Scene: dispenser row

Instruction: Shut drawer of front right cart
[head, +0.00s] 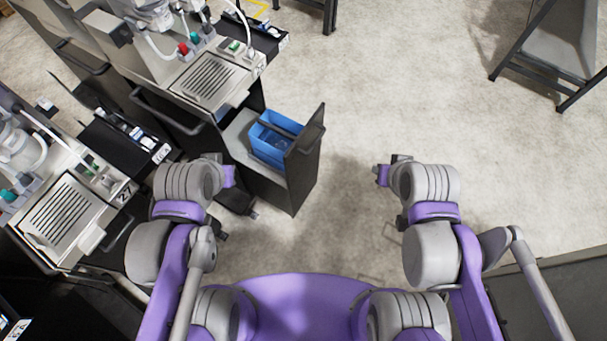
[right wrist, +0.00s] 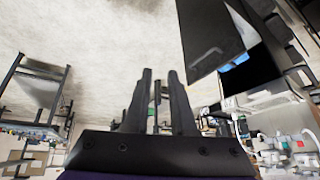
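The cart (head: 209,82) with the grey slotted top has its tall drawer pulled well out. In the head view my right arm is right of the drawer. My left arm is close to the drawer's left side; its fingers are mostly hidden.
A second cart (head: 66,215) with a similar slotted top stands at the left. A dark-framed table (head: 565,60) is at the upper right. The concrete floor (head: 420,90) is clear to the right of the drawer. A grey surface (head: 560,295) is at the lower right.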

